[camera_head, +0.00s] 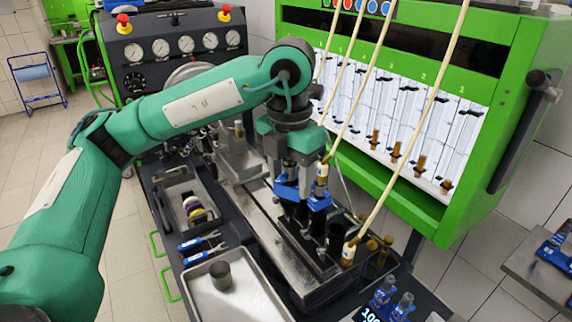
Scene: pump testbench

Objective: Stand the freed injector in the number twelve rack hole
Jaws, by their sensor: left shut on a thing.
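My left gripper (302,197) comes down over the metal bench bed in the middle of the head view, with blue and black parts at its lower end. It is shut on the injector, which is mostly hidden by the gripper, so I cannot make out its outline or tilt. Dark holders stand on the bed just below and to the right of the gripper. No hole numbered twelve can be read. My right gripper is not in view.
Cream hoses (392,190) with brass ends hang close to the gripper's right. The green cabinet (455,215) with glass tubes stands behind. A shallow metal tray (262,297) holds a grey cup (220,275). Blue-handled tools (200,240) lie left of the bed.

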